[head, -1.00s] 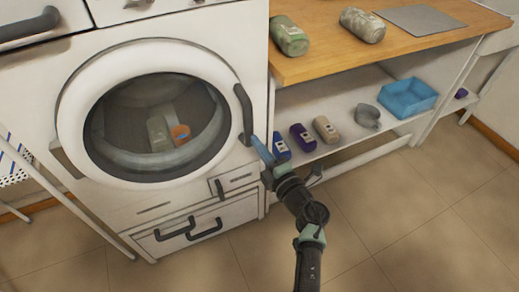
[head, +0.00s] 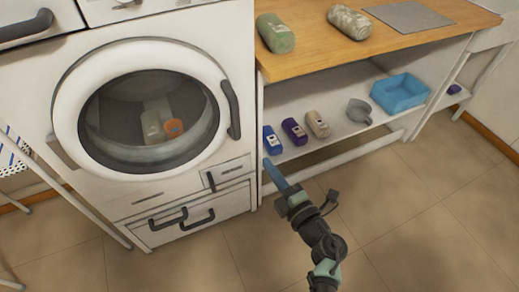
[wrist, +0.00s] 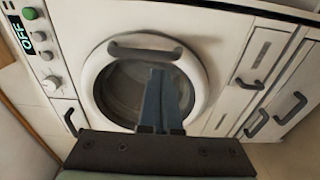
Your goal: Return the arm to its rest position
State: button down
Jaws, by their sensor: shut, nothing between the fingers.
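My gripper (head: 268,164) has long blue fingers that are shut with nothing between them. In the head view it is in front of the low shelf, right of the washing machine (head: 190,40), and points up and left. In the wrist view the shut fingers (wrist: 160,75) overlap the machine's round door (wrist: 199,70). The door (head: 64,110) is closed, and a pale bottle and an orange-marked item (head: 173,126) show dimly behind its glass.
A blue bottle (head: 271,143), a purple bottle (head: 293,131), a beige bottle (head: 317,124), a grey cup (head: 358,111) and a blue bin (head: 400,95) stand on the shelf. Green (head: 275,34) and mottled (head: 348,22) containers lie on the wooden top. Floor (head: 420,220) at right is clear.

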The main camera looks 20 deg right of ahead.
jog(key=s, duration=0.2)
jog(key=shift+s+d+r, duration=0.1)
jog(key=shift+s+d, duration=0.2)
jog(key=shift+d, duration=0.05)
jog(key=w+d+r+m+t+h, duration=0.1)
jog(key=w+r+t+h, duration=0.1)
jog(key=r, duration=0.7)
jog(key=w+r+m+t+h, duration=0.1)
jog(key=w+r+m+t, duration=0.15)
jog(key=r, duration=0.55)
jog(key=s+a+r+m+t+h, duration=0.15)
jog(key=r+m+h, duration=0.3)
jog(key=r, duration=0.85)
jog(key=s+a+r+m+t+h, duration=0.1)
jog(key=a+r+m+t+h, duration=0.15)
jog(key=r+m, duration=0.65)
jog(key=s+a+r+m+t+y, duration=0.1)
jog(key=s+a+r+y, duration=0.35)
jog(key=a+r, duration=0.45)
jog(key=s+a+r+m+y, duration=0.1)
jog(key=s+a+r+y, duration=0.2)
jog(key=s+a+r, duration=0.6)
notch_tip(320, 180, up, 18)
jog(key=w+d+p, duration=0.1)
jog(key=w+p, duration=0.1)
jog(key=p, duration=1.5)
jog(key=shift+w+d+r, duration=0.15)
jog(key=shift+w+d, duration=0.25)
jog(key=shift+a, duration=0.1)
